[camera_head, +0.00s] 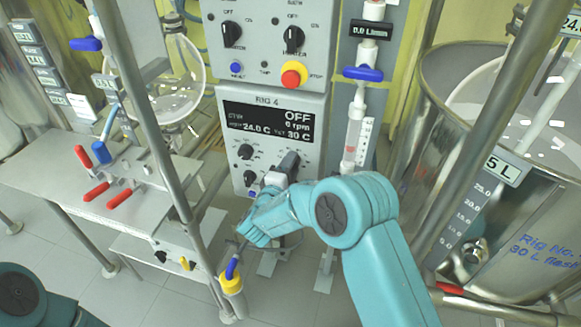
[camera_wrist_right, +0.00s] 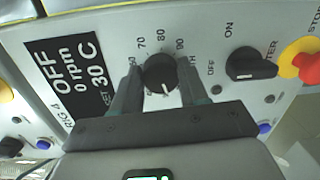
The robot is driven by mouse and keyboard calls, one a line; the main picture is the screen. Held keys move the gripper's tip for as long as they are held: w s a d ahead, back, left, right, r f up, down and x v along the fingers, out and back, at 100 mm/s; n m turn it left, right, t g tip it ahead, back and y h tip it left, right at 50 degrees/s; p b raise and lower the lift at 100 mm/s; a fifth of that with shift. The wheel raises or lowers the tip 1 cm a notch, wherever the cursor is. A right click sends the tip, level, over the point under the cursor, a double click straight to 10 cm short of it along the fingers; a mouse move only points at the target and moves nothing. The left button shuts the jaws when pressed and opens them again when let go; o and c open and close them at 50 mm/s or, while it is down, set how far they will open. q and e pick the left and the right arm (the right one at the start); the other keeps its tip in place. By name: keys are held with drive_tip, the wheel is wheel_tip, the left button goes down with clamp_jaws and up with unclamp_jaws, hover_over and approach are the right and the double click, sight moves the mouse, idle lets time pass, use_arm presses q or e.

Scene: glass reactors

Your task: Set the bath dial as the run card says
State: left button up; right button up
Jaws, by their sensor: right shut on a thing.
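The bath dial (camera_wrist_right: 160,71) is a round black knob with a white pointer mark, seen close up in the right wrist view. The mark points toward the bottom of that picture. Scale numbers such as 70, 80 and 90 run round its upper side. My right gripper (camera_wrist_right: 162,80) is shut on the dial, one finger on each side. In the head view my right gripper (camera_head: 286,166) is at the lower right of the RIG 4 panel and hides the dial. The display (camera_head: 270,123) reads OFF, 0 rpm, 24.0 C and set 30 C. My left gripper is out of view.
Above are two black switches and a red stop button (camera_head: 293,74) on a yellow ring. A steel vessel (camera_head: 500,130) stands at right. A metal frame post (camera_head: 150,110) and red-handled clamps (camera_head: 97,192) are at left.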

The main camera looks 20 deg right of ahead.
use_arm(q)
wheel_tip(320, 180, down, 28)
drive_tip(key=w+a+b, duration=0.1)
drive_tip(key=b, duration=2.7)
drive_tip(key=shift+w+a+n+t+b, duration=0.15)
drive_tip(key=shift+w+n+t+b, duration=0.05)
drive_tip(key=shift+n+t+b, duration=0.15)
use_arm(e)
drive_tip(key=shift+w+a+f+m+t+y, duration=0.1)
drive_tip(key=shift+m+t+y, duration=0.25)
drive_tip(key=shift+m, duration=5.6)
drive_tip(key=shift+a+f+m+t+y, duration=0.15)
drive_tip(key=shift+m+t, duration=0.3)
drive_tip(key=shift+m, duration=5.45)
drive_tip(key=shift+w+f+m+t+y, duration=0.1)
drive_tip(key=shift+m+t+y, duration=0.25)
drive_tip(key=shift+m, duration=5.6)
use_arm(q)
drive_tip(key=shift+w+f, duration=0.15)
use_arm(e)
drive_tip(key=shift+r, duration=0.15)
drive_tip(key=o, duration=1)
drive_tip(key=shift+o, duration=0.2)
